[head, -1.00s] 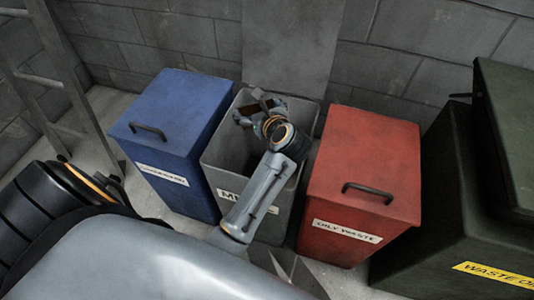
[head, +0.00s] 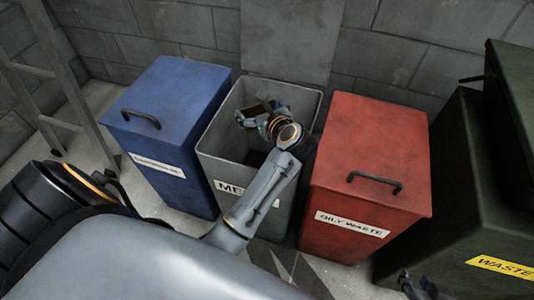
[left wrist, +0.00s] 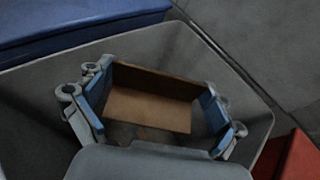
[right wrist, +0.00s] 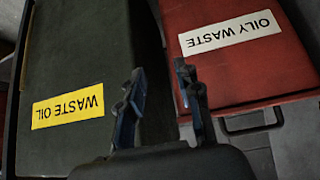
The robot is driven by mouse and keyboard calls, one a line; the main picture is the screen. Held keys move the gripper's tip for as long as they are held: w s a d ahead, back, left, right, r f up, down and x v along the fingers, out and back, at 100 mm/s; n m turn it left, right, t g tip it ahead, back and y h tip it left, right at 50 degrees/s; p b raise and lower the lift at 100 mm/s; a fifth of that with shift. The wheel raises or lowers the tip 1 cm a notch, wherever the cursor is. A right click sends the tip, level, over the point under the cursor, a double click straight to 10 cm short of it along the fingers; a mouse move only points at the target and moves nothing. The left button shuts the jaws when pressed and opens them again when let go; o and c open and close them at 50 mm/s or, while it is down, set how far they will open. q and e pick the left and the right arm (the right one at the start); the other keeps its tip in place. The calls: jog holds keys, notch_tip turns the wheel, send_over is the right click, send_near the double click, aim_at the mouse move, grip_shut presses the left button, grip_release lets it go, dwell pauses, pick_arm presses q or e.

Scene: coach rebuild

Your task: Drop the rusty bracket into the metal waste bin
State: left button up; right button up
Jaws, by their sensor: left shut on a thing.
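The rusty bracket (left wrist: 150,103), a brown angled plate, is held between the blue-padded fingers of my left gripper (left wrist: 158,108). In the head view the bracket is mostly hidden by the gripper (head: 256,113). The gripper points down within the mouth of the open grey metal waste bin (head: 213,170), whose label is partly covered by my left arm. In the left wrist view the bin's grey walls surround the gripper and bracket. My right gripper (right wrist: 158,85) is empty, its fingers apart, in front of the waste oil bin; it also shows at the lower edge of the head view (head: 418,288).
A lidded blue bin (head: 165,125) stands left of the metal bin and a red oily waste bin (head: 375,150) right of it. A dark green waste oil container (head: 460,200) is at far right. A ladder (head: 60,90) leans at left; a block wall is behind.

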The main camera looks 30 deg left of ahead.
pick_arm(q)
jog(key=shift+f+b, duration=0.3)
jog(key=shift+f, duration=0.3)
pick_arm(e)
jog(key=shift+w+a+r+t+y, duration=0.15)
jog(key=shift+w+a+r+t, duration=0.1)
jog(key=shift+w+r+t, duration=0.35)
jog(key=shift+w+a+r+t+y, duration=0.1)
jog(key=shift+w+a+r+t, duration=0.2)
jog(key=shift+w, duration=0.45)
jog(key=shift+w+a+r+t+y, duration=0.2)
jog(key=shift+w+r+t, duration=0.2)
jog(key=shift+w+r, duration=0.2)
pick_arm(q)
jog(key=o, duration=1.4)
jog(key=shift+o, duration=0.2)
